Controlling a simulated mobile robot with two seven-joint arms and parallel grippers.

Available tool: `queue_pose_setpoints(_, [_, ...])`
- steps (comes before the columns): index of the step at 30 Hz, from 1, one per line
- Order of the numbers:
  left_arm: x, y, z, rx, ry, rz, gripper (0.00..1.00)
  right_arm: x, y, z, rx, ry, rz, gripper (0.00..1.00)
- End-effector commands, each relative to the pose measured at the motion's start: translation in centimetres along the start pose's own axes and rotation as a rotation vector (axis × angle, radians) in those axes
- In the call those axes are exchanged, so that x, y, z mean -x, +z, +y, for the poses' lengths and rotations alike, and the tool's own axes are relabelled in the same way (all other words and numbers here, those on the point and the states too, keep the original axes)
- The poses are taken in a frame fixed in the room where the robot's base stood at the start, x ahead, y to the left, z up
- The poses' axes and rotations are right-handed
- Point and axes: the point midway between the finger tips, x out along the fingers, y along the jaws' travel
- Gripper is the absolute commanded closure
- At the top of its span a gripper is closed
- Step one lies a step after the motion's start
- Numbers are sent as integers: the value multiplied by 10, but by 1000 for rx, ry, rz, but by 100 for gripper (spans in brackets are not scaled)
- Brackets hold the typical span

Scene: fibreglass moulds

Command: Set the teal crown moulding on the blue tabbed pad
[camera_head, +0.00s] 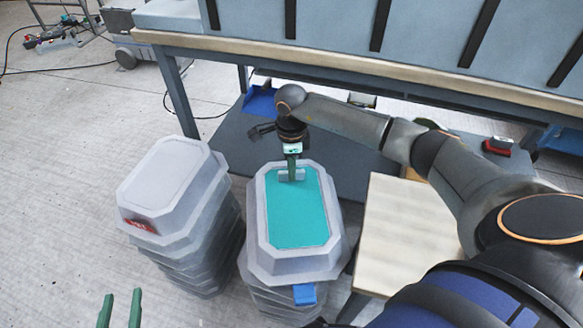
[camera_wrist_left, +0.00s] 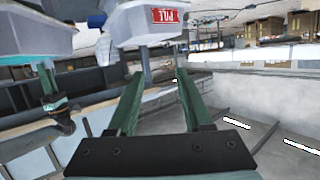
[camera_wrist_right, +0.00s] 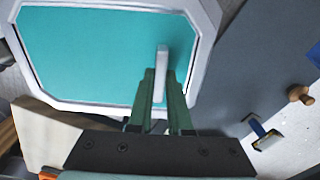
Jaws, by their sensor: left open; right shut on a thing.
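The teal crown moulding (camera_head: 298,220) is a pale grey octagonal shell with a flat teal top. It is on the right-hand stack in the head view and fills the top of the right wrist view (camera_wrist_right: 85,55). My right gripper (camera_head: 291,175) is shut on the upright grey handle (camera_wrist_right: 161,75) at the moulding's far end. A blue tab (camera_head: 305,294) shows at the stack's near side, below the moulding's rim. The rest of any pad is hidden. My left gripper (camera_head: 120,308) is open and empty, low at the left, apart from both stacks.
A second stack of grey shells (camera_head: 165,185), with a red label (camera_head: 140,225), stands left of the teal one. A pale wooden board (camera_head: 405,230) is close on the right. A long workbench (camera_head: 350,62) runs along the back. Bare floor (camera_head: 60,180) lies left.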

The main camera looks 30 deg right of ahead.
Motion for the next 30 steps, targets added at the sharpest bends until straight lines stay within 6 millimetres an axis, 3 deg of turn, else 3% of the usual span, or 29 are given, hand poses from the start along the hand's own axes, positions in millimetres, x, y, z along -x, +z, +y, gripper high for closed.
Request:
queue_pose_setpoints(5, [0,-4,-1,-4,-2,19,50,0,0,-1,-1,-1,-2,100])
queue_pose_setpoints(6, [0,-5,-1,-5,-2,24,50,-1,0,0,-1,0,0,82])
queue_pose_setpoints(14, [0,-8,-1,-8,-2,30,50,-1,0,0,-1,0,0,53])
queue_pose_setpoints(26, [0,-6,-1,-5,1,8,50,3,0,0,-1,0,0,53])
queue_pose_setpoints(30, [5,32,7,37,12,-128,50,27,-1,-1,-1,-5,0,53])
